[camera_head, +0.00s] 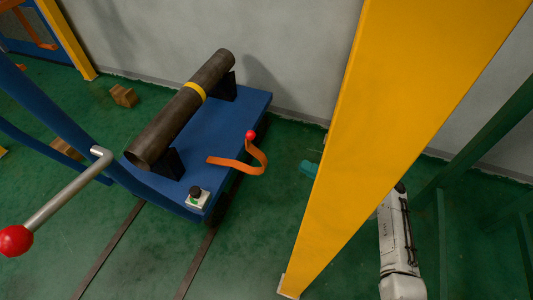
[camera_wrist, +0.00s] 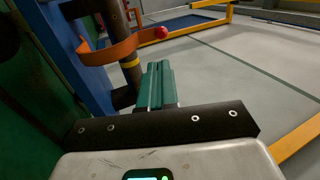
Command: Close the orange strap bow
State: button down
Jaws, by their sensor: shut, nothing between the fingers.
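The orange strap bow (camera_head: 240,164) sticks out from the right long side of the blue cart bed and curls up to a red ball (camera_head: 250,134) at its end. It stands apart from the dark pipe (camera_head: 180,110), not over it. In the wrist view the bow (camera_wrist: 108,50) is at upper left, with its red ball (camera_wrist: 161,32) above my fingertips. My gripper (camera_wrist: 159,66) has its teal fingers together, with nothing between them, apart from the bow. In the head view my gripper (camera_head: 308,168) is right of the bow, partly hidden behind the yellow post.
The pipe lies in black supports on the blue cart (camera_head: 235,115), with a yellow band round it. A yellow post (camera_head: 390,120) stands between cart and my arm.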

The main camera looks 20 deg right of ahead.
jog(key=p+x, duration=0.1)
jog(key=x, duration=1.2)
jog(key=shift+w+a+r, duration=0.15)
jog(key=shift+w+a, duration=0.05)
jog(key=shift+w, duration=0.1)
